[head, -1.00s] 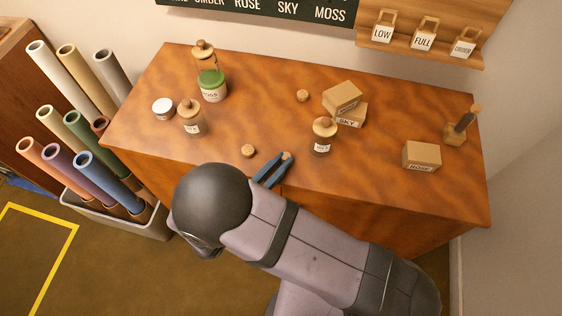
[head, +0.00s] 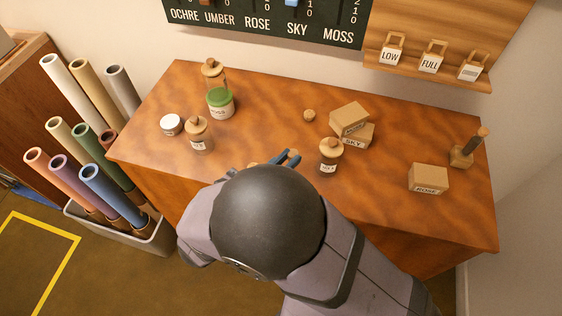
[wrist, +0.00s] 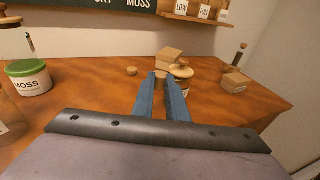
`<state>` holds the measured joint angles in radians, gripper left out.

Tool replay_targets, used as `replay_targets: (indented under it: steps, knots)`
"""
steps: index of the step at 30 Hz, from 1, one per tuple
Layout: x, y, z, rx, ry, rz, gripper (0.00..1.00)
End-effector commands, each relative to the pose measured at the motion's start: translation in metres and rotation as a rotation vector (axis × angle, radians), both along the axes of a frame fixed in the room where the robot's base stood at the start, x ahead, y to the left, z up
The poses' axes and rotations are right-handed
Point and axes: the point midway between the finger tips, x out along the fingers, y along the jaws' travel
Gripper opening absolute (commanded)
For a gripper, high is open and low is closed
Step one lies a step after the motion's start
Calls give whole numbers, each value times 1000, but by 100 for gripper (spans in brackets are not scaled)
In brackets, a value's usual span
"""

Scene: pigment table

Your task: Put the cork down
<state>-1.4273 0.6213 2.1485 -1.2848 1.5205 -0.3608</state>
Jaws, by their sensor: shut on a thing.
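My gripper (wrist: 161,79) is shut on a small tan cork (wrist: 160,85), which shows between the blue fingertips in the wrist view. In the head view my gripper (head: 290,155) is over the front middle of the table (head: 400,140), left of a lidded jar (head: 330,157). My arm hides part of the fingers there. I cannot tell whether the held cork touches the table. Another cork (head: 309,115) stands on the table behind the gripper; it also shows in the wrist view (wrist: 132,71).
Stacked boxes (head: 350,118) stand behind the lidded jar. A ROSE box (head: 428,179) and a wooden stand (head: 462,157) are on the right. A green-banded MOSS jar (head: 220,104), another lidded jar (head: 197,135) and a white-lidded pot (head: 171,125) are on the left.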

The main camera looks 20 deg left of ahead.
Motion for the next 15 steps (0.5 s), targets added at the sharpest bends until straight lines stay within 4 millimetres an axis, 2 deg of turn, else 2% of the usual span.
replay_targets:
  steps: [8, 15]
  knots:
    - [0, 0, 6, 3, 0, 0, 0]
    - [0, 0, 37, 5, -1, -1, 0]
